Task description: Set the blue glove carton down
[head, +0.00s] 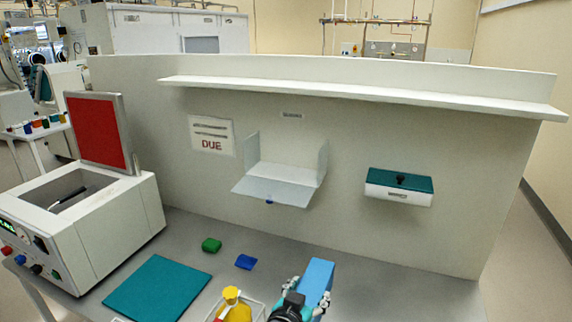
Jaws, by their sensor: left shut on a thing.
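The blue glove carton (318,275) is a light blue box at the lower middle of the head view, over the grey bench. My left gripper (309,293) is shut on it, with one finger on each side of its near part. The carton's underside is hidden, so I cannot tell whether it touches the bench. My right gripper is not in view.
A tray holding a yellow bottle (236,307) is close by on the left. A white machine (90,230) stands at far left. Bench (410,296) right of the carton is clear.

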